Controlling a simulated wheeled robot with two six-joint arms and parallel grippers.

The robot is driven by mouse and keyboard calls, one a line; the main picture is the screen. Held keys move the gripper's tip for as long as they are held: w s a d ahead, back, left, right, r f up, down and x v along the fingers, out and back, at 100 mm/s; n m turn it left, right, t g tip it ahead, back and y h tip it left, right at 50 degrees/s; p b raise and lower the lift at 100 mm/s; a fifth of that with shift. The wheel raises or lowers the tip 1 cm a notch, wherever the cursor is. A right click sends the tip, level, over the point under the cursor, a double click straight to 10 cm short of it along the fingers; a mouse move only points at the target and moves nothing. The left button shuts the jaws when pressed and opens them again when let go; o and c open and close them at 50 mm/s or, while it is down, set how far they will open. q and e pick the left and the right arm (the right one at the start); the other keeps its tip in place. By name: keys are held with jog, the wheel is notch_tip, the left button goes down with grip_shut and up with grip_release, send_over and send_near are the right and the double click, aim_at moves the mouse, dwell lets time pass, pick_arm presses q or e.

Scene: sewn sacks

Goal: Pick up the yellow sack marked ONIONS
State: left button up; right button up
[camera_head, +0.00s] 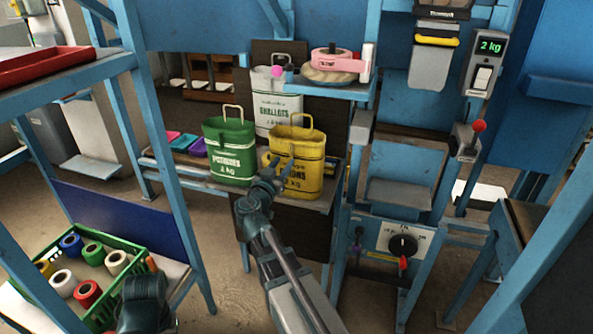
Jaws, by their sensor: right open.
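The yellow sack marked ONIONS (297,150) stands upright on a low shelf, its loop handle raised at the top. My right gripper (277,170) is open in front of the sack's lower left part and hides some of its lettering. I cannot tell whether the fingers touch the cloth. My left gripper is not visible; a dark part at the bottom left seems to be my left arm.
A green sack (230,153) stands left of the yellow one, and a white sack marked SHALLOTS (277,108) behind them. A blue shelf (310,88) with tape rolls is above. A blue machine (400,185) stands right. A green crate (132,257) holds spools.

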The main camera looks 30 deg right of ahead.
aim_at(290, 153)
jog(key=shift+w+d, duration=0.15)
jog(key=shift+d, duration=0.1)
jog(key=x, duration=0.5)
jog(key=shift+w+f, duration=0.1)
jog(key=shift+w, duration=0.05)
grip_shut()
dwell(1.3)
